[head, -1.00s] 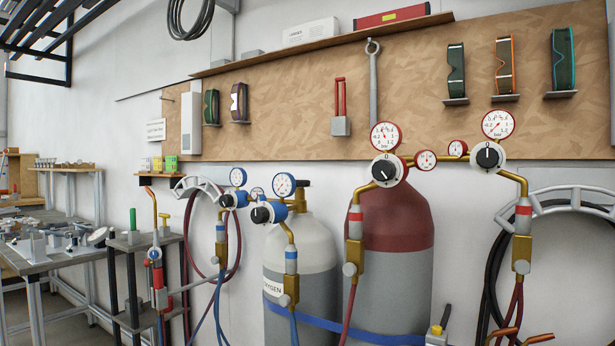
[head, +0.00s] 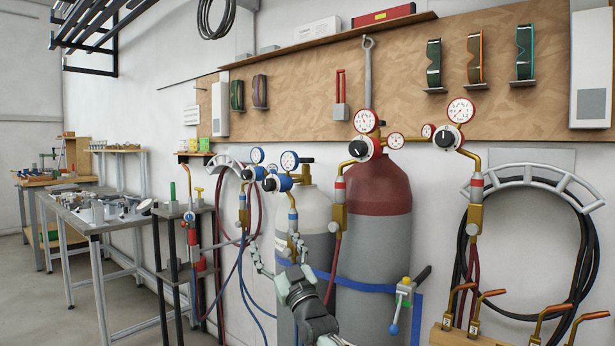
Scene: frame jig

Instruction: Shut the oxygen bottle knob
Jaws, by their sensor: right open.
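The oxygen bottle (head: 315,214) is a grey cylinder with a white upper part, strapped against the wall left of a red-topped bottle. My left gripper is not in view.
The red-topped bottle (head: 375,230) with red gauges stands close on the right. Blue hoses (head: 243,280) and red hoses hang left of my gripper. A black stand (head: 177,250) with a torch is further left. A clamp (head: 403,295) sits at the lower right.

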